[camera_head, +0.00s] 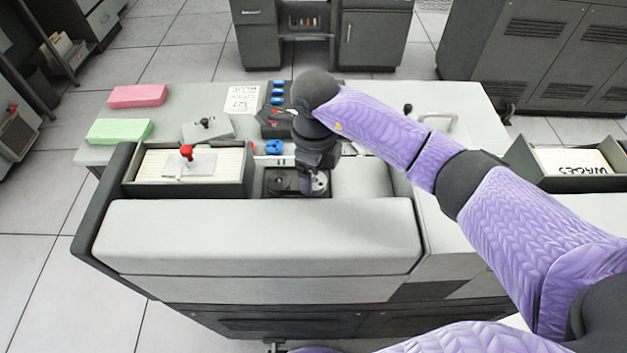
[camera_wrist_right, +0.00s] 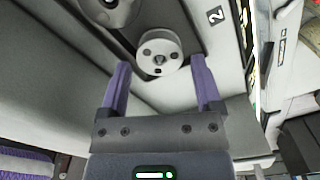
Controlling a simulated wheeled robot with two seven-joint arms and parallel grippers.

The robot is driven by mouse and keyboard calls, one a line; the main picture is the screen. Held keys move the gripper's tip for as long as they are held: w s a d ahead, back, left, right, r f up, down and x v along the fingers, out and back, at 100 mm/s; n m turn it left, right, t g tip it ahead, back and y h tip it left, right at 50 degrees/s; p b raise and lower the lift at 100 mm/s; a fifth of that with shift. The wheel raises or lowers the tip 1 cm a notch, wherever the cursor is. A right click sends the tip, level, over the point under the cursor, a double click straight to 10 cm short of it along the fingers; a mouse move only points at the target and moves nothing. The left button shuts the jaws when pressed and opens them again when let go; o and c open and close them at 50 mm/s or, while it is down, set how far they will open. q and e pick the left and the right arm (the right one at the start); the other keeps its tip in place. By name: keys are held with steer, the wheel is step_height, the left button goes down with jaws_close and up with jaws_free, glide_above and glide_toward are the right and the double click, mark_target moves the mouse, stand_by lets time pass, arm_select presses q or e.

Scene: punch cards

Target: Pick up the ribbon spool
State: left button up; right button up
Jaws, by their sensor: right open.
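A light grey round spool (camera_wrist_right: 158,48) with several dark holes in its face sits in a dark recess of the machine. In the head view it shows in part (camera_head: 320,183), beside my right gripper. A second, darker round spool (camera_head: 283,183) sits to its left; it is cut off at the top of the right wrist view (camera_wrist_right: 108,10). I cannot tell which one the task means. My right gripper (camera_wrist_right: 160,66) is open, its two purple fingers on either side of the light spool's near edge, with nothing held. It also shows in the head view (camera_head: 308,186), pointing down. My left gripper is out of view.
A card tray (camera_head: 250,172) with a red-knobbed weight stands left of the recess. A broad grey cover (camera_head: 250,235) lies in front. Blue-knobbed controls (camera_head: 277,95) stand behind. Pink (camera_head: 138,96) and green (camera_head: 120,131) card stacks lie at the back left.

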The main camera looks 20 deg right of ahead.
step_height(320, 180, down, 2)
steer(key=shift+f, duration=0.1)
steer(key=c, duration=1)
step_height(320, 180, up, 13)
steer(key=p, duration=0.4)
steer(key=shift+s, duration=0.1)
